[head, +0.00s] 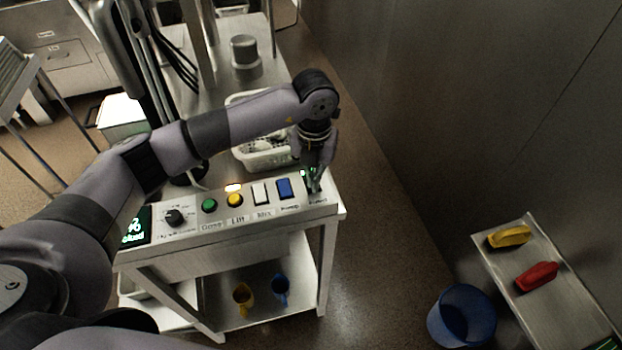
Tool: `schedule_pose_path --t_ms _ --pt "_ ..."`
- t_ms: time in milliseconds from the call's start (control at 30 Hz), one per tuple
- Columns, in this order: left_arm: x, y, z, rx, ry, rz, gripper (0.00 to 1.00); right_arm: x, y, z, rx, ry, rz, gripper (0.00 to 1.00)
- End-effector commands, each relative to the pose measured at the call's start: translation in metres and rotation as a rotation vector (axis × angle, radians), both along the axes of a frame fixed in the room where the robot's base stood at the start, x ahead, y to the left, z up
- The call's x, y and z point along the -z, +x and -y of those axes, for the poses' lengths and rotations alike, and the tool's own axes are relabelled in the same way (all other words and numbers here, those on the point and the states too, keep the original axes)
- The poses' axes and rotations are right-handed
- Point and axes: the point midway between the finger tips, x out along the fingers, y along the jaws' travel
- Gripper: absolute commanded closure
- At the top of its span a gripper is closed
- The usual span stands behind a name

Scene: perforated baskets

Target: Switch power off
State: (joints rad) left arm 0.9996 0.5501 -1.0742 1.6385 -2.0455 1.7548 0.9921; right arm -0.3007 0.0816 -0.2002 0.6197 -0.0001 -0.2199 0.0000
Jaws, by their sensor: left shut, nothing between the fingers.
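A control panel (185,237) runs along the front edge of a metal table. From left to right it has a lit green display (136,226), a black knob (174,216), a green button (209,205), a yellow button (235,200) with a glowing lamp behind it, a white rocker switch (260,193) and a blue rocker switch (284,188). My left gripper (314,187) is shut and points down at the panel's right end. It largely hides the control there, where a small green glow shows. I cannot tell that switch's position or whether the fingertips touch it. My right gripper is out of view.
A white perforated basket (265,160) stands on the table behind the panel, partly behind my left arm. Yellow and blue mugs (281,289) are on the lower shelf. A blue bin (462,316) and a bench (545,295) with yellow and red items stand at right. Floor between is clear.

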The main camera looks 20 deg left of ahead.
Motion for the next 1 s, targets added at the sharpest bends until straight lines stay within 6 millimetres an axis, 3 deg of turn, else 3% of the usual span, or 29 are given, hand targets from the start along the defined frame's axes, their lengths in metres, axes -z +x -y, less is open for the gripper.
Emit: schedule_pose_path --t_ms 567,1000 --pt "0.005 -0.001 0.0 0.0 0.002 -0.003 1.0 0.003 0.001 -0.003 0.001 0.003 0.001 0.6" --pt "-0.028 0.0 0.0 0.0 0.001 -0.001 1.0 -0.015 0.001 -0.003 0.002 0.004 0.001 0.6"
